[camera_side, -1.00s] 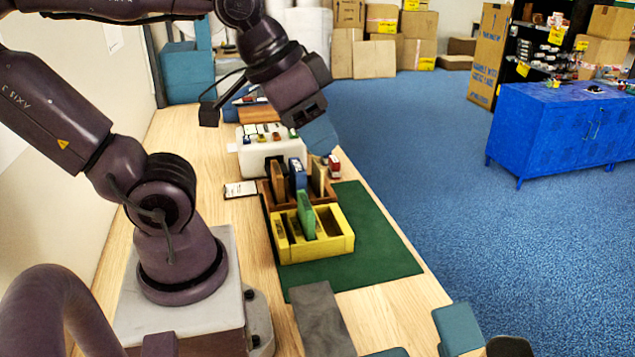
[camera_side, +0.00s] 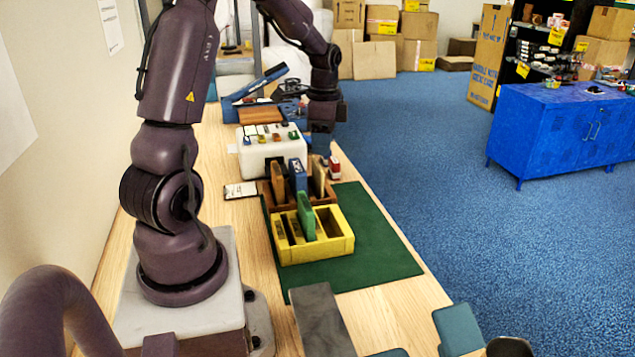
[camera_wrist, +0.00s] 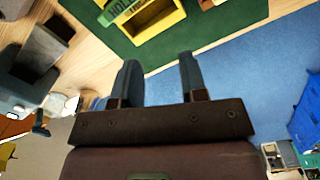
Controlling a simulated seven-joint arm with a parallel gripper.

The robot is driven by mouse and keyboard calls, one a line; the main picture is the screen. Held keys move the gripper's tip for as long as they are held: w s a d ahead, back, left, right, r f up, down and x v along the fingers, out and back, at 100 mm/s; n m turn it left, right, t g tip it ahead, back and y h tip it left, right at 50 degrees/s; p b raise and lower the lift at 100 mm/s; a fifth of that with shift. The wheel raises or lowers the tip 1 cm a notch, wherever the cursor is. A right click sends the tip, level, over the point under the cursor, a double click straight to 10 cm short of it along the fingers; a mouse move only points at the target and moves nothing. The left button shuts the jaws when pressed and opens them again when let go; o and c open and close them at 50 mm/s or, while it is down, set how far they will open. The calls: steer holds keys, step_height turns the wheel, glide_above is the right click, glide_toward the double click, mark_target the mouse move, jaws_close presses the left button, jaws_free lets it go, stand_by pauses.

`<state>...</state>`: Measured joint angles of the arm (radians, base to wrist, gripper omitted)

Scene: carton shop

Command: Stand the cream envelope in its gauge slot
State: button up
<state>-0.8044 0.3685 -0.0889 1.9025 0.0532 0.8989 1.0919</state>
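The yellow slotted gauge (camera_side: 335,244) stands on a green mat, with a green envelope (camera_side: 306,216) upright in one slot and other slots empty. Behind it, a brown wooden rack (camera_side: 270,203) holds a brown piece (camera_side: 278,182), a blue piece (camera_side: 298,176) and a tan piece (camera_side: 318,178), all upright. The tan piece may be the cream envelope; I cannot tell for sure. My gripper (camera_side: 320,140) is behind the rack, partly hidden. In the wrist view my gripper (camera_wrist: 160,62) has its fingers apart with nothing between them. The gauge (camera_wrist: 158,18) shows beyond the fingertips.
A white box (camera_side: 262,152) with small items on top stands behind the rack. A small red and white box (camera_side: 334,168) is right of the rack. A card (camera_side: 240,190) lies to the left. The green mat (camera_side: 375,235) is clear right of the gauge.

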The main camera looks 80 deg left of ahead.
mark_target(323, 185)
steer(key=a+f+m, duration=0.1)
steer(key=a+m, duration=0.1)
steer(key=m, duration=0.1)
steer(key=w+a+f+m, duration=0.1)
steer(key=a+m, duration=0.2)
steer(key=m, duration=0.1)
steer(key=w+a+f+m, duration=0.1)
steer(key=a+m, duration=0.1)
steer(key=m, duration=0.2)
steer(key=shift+w+a+f, duration=0.15)
steer(key=shift+a, duration=0.15)
steer(key=shift+m, duration=1.1)
step_height(323, 185, down, 13)
jaws_close()
